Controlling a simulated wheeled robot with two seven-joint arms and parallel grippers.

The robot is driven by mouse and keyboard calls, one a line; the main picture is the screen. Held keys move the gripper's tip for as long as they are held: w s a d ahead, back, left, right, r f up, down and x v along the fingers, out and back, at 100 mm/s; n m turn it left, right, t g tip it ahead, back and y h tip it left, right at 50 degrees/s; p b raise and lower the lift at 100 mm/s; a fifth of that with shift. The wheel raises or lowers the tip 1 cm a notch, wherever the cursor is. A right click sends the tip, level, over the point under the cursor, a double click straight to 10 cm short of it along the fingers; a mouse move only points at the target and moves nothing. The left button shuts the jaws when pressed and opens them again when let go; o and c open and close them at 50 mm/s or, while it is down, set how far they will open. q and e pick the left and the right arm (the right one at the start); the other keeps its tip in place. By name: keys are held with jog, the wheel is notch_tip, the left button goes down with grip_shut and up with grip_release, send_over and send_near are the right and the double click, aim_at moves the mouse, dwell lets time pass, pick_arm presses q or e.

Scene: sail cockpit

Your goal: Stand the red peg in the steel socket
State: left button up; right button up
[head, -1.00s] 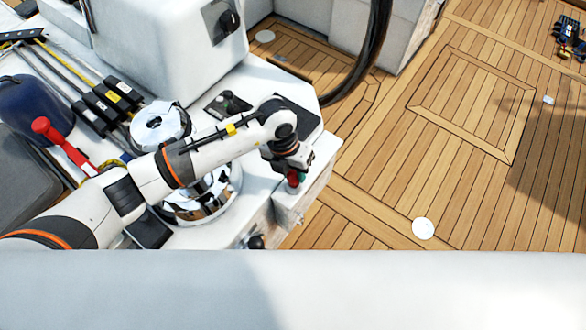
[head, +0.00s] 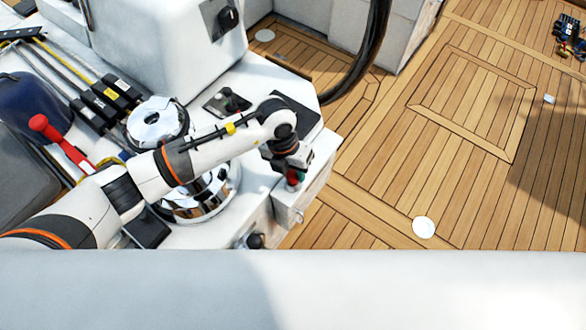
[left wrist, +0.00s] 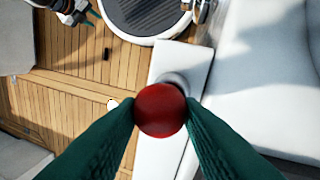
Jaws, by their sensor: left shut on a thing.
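My left gripper (head: 293,179) is over the right end of the white cockpit ledge in the head view. In the left wrist view its two green fingers (left wrist: 160,118) are shut on the red peg (left wrist: 160,108), whose round red end faces the camera. A grey round metal part (left wrist: 176,80), probably the steel socket, shows just behind the peg on a white surface. The peg hides part of it, so I cannot tell whether they touch. What seems to be my right gripper (left wrist: 80,14) shows at the top left of the wrist view, too small to read.
Shiny winches (head: 156,122) stand on the ledge under and beside my left arm. A red-handled lever (head: 62,145) and a row of black clutches (head: 108,95) lie to the left. A black wheel rim (head: 368,55) rises behind. The teak deck (head: 440,130) is mostly clear.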

pick_arm(q)
jog(key=shift+f, duration=0.15)
dwell(0.4)
jog(key=o, duration=1.5)
jog(key=shift+w+a, duration=0.1)
jog(key=shift+w, duration=0.1)
jog(key=shift+r, duration=0.25)
jog(key=shift+w+a+r+p, duration=0.1)
jog(key=shift+w+r+p, duration=0.05)
jog(key=shift+r+p, duration=2.4)
jog(key=shift+r, duration=0.7)
jog(key=shift+s, duration=0.2)
